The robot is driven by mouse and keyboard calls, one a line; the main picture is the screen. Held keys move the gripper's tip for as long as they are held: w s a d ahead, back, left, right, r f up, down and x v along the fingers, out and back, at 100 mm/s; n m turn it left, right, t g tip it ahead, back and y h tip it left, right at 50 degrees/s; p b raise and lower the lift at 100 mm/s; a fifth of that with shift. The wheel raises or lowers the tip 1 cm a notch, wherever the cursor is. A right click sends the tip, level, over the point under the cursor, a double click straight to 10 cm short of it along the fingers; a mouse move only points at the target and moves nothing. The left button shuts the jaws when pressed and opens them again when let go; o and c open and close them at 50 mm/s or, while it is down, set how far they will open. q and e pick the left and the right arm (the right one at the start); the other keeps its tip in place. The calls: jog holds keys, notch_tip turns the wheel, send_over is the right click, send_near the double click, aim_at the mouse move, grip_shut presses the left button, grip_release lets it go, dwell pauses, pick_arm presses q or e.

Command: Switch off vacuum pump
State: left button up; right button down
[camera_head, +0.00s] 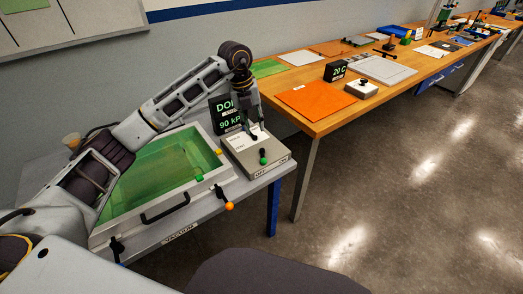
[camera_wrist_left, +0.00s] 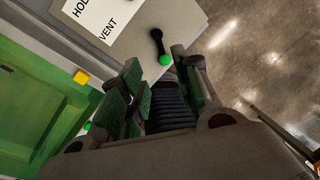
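The grey vacuum pump control box (camera_head: 240,150) sits at the right end of the bath bench, with OFF and ON labels on its front edge. A short black lever with a green knob (camera_head: 263,160) is on its top; I cannot tell clearly which label it points to. The lever's green knob also shows in the left wrist view (camera_wrist_left: 165,60). My left gripper (camera_head: 254,131) points down above the box, just behind the lever. Its fingers (camera_wrist_left: 157,66) are apart and empty, with the knob showing just beyond and between the tips. My right gripper is not in view.
A dark display reading 90 kPa (camera_head: 229,113) stands behind the box. The green-floored bath (camera_head: 128,208) lies to the left, with a black handle (camera_head: 165,207) and an orange-knobbed valve (camera_head: 229,205) in front. A wooden bench (camera_head: 320,120) with an orange mat stands to the right.

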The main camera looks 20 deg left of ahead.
aim_at(262, 154)
pick_arm(q)
jog(key=f, duration=0.4)
jog(key=d+f, duration=0.1)
jog(key=f, duration=0.2)
jog(key=d+f, duration=0.1)
jog(key=f, duration=0.3)
jog(key=shift+w+d+f, duration=0.1)
jog(key=shift+w+f, duration=0.2)
jog(key=shift+w, duration=0.05)
jog(key=shift+d+f+b, duration=0.1)
jog(key=shift+f+b, duration=0.2)
jog(key=shift+f, duration=0.45)
jog(key=shift+w+f, duration=0.1)
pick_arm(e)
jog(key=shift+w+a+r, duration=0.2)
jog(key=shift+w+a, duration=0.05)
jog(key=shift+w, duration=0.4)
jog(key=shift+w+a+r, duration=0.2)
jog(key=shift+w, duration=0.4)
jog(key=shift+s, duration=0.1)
pick_arm(q)
grip_shut()
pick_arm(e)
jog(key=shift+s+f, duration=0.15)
